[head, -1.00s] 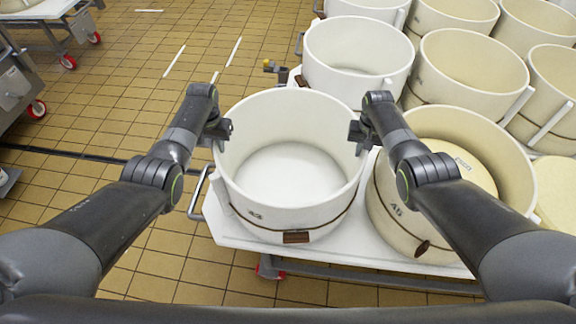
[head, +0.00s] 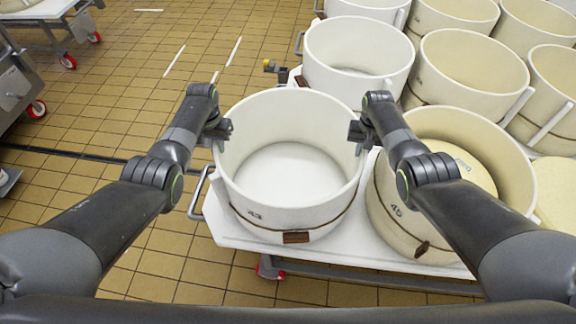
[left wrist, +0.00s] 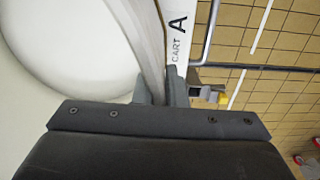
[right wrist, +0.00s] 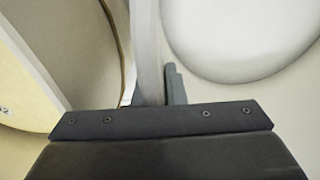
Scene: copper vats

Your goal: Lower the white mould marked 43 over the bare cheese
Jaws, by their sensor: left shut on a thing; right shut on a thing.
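The white mould marked 43 (head: 330,216) is upright and open-topped at the left end of a white cart, at the centre of the head view. My left gripper (head: 220,131) is shut on its left rim, and my right gripper (head: 360,135) is shut on its right rim. The wall also passes between the fingers in the left wrist view (left wrist: 147,40) and the right wrist view (right wrist: 146,45). I cannot tell whether its base touches the cart. A pale yellow slab (head: 556,207), perhaps the bare cheese, is cut off at the right edge.
Another white mould (head: 358,88) stands just behind, and several cream moulds fill the back right. The cart (head: 228,232) has a rail at left.

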